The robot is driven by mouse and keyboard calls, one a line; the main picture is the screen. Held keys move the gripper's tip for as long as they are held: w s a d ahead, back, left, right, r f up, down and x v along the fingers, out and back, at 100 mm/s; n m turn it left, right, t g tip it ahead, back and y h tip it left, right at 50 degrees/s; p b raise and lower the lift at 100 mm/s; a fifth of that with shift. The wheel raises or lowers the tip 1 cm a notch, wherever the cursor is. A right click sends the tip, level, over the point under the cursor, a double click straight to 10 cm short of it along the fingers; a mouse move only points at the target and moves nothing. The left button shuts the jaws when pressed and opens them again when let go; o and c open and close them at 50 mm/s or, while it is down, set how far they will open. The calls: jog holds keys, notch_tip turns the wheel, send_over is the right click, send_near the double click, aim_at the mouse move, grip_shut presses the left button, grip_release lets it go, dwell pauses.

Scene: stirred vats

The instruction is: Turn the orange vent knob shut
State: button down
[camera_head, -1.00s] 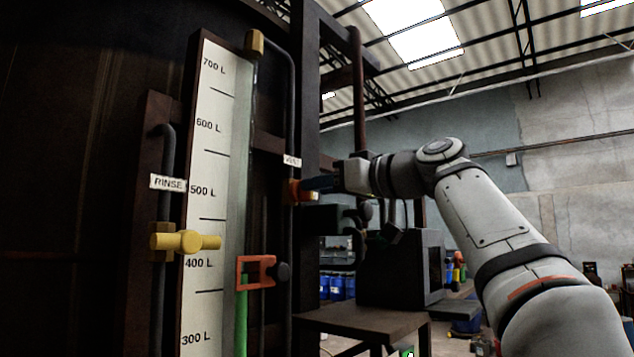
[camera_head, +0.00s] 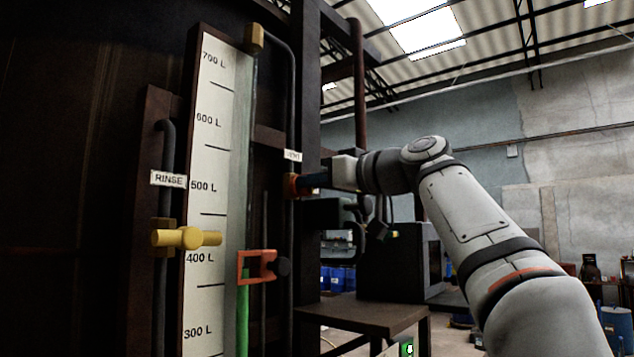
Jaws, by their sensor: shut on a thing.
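The orange vent knob (camera_head: 291,186) sits on the dark vertical pipe just below a small white label (camera_head: 292,156), whose text is hard to read now. My gripper (camera_head: 304,182) reaches in from the right at the knob's height, and its dark fingers are shut on the knob. The fingers cover part of the knob, so its exact turn angle is hard to tell.
A white litre scale (camera_head: 205,200) stands left of the knob, with an orange bracket (camera_head: 256,267) and a green column (camera_head: 242,315) low beside it. A yellow valve (camera_head: 186,238) is under the RINSE label (camera_head: 168,179). A brown table (camera_head: 365,318) stands below my arm.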

dwell(0.3)
jog(key=shift+m, duration=0.3)
jog(key=m+p, duration=0.2)
jog(key=m, duration=0.3)
jog(key=m+p, duration=0.2)
jog(key=m, duration=0.4)
jog(key=m+p, duration=0.2)
jog(key=m, duration=0.4)
jog(key=shift+w+d+f, duration=0.15)
jog(key=shift+f, duration=0.1)
jog(key=shift+m, duration=0.3)
